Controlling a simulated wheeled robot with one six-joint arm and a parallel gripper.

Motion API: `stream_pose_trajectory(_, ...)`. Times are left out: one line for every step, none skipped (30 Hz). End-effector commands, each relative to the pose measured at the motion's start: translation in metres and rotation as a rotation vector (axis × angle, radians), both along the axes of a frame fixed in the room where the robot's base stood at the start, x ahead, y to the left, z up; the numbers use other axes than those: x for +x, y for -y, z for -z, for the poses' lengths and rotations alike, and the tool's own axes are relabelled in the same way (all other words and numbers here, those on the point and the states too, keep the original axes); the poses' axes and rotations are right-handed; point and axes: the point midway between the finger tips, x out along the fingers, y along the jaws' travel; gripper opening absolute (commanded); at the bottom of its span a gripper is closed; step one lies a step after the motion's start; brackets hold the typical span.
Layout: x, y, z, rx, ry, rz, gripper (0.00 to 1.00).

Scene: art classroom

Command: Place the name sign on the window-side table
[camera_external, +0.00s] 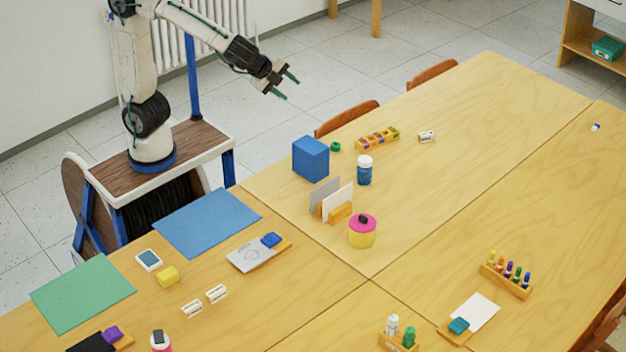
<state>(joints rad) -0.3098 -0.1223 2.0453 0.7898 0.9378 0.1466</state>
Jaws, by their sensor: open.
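Several small white signs with dark marks stand on the tables. Two, a left one (192,309) and a right one (217,294), are side by side on the near left table (260,315). A third sign (426,137) stands on the far table (470,110), right of a wooden tray. Their print is too small to read, so I cannot tell which is the name sign. My gripper (288,87) is open and empty, raised in the air beyond the tables' far edge, apart from every sign.
A blue box (311,158), a blue-labelled jar (365,171), a card holder (338,205) and a pink-lidded pot (362,231) crowd the far table's left part. Blue (207,222) and green (83,293) sheets lie at left. Chairs (347,118) line the far edge.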

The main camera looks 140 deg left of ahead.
Motion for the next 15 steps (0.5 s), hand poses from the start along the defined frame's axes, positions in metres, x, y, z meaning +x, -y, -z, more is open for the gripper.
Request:
stream_pose_trajectory(-0.023,0.032,0.002,-0.064,0.025,-0.016,0.43)
stream_pose_trajectory(-0.037,0.05,0.005,-0.108,0.036,-0.03,0.43)
stream_pose_trajectory(-0.056,0.073,0.012,-0.168,0.048,-0.05,0.43)
stream_pose_trajectory(-0.07,0.09,0.016,-0.213,0.053,-0.063,0.43)
stream_pose_trajectory(-0.085,0.107,0.022,-0.259,0.06,-0.074,0.43)
stream_pose_trajectory(-0.104,0.128,0.03,-0.321,0.063,-0.091,0.43)
stream_pose_trajectory(-0.119,0.144,0.035,-0.366,0.064,-0.101,0.43)
stream_pose_trajectory(-0.133,0.159,0.042,-0.412,0.064,-0.11,0.43)
stream_pose_trajectory(-0.151,0.178,0.05,-0.469,0.06,-0.123,0.43)
stream_pose_trajectory(-0.163,0.19,0.056,-0.508,0.058,-0.132,0.43)
stream_pose_trajectory(-0.175,0.202,0.061,-0.547,0.051,-0.138,0.43)
stream_pose_trajectory(-0.189,0.215,0.068,-0.593,0.045,-0.146,0.43)
stream_pose_trajectory(-0.199,0.224,0.073,-0.624,0.039,-0.152,0.43)
stream_pose_trajectory(-0.207,0.232,0.077,-0.651,0.034,-0.157,0.43)
stream_pose_trajectory(-0.217,0.241,0.082,-0.682,0.025,-0.162,0.43)
